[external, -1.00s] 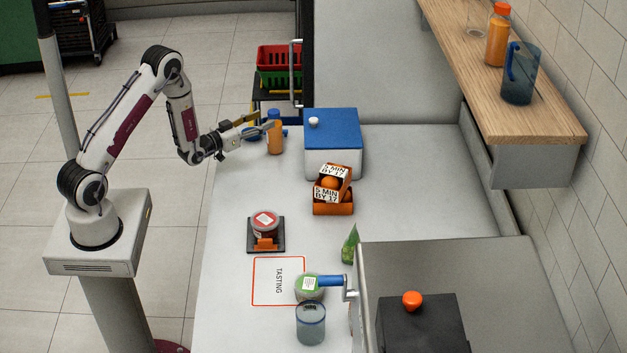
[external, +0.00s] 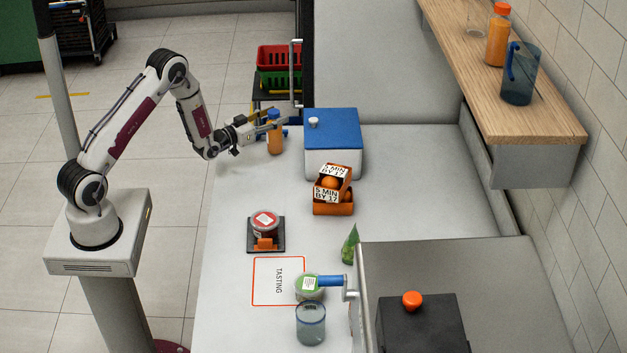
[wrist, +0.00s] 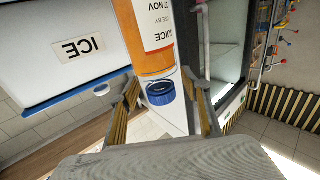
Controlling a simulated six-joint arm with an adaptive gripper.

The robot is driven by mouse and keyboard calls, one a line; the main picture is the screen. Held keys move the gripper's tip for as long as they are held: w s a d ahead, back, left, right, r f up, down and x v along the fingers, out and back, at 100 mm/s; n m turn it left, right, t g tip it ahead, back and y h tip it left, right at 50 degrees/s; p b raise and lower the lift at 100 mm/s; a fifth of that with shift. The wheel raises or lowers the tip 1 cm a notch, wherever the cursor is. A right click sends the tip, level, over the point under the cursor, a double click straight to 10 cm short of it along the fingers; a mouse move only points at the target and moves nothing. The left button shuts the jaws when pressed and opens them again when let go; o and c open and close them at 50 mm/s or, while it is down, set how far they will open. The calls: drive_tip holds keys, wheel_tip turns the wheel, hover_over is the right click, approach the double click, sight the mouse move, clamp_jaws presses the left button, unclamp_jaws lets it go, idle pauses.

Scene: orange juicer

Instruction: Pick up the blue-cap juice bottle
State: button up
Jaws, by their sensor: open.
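The blue-cap juice bottle (external: 274,140), orange with a white label, stands upright at the far left edge of the counter. In the wrist view the bottle (wrist: 148,62) appears upside down, its blue cap (wrist: 160,93) low between my fingers. My gripper (external: 264,127) is open at the bottle's upper part. In the wrist view its fingers (wrist: 163,90) lie one on each side of the bottle, with a visible gap at the right. Whether the left finger touches the bottle I cannot tell.
A white ice box (external: 333,163) with a blue lid stands close right of the bottle. An orange crate (external: 333,208) sits in front of it. Red and green baskets (external: 279,80) are behind. Another orange bottle (external: 498,40) stands on the wooden shelf.

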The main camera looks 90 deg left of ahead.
idle(0.4)
clamp_jaws()
idle(0.4)
drive_tip(key=shift+r, duration=5.05)
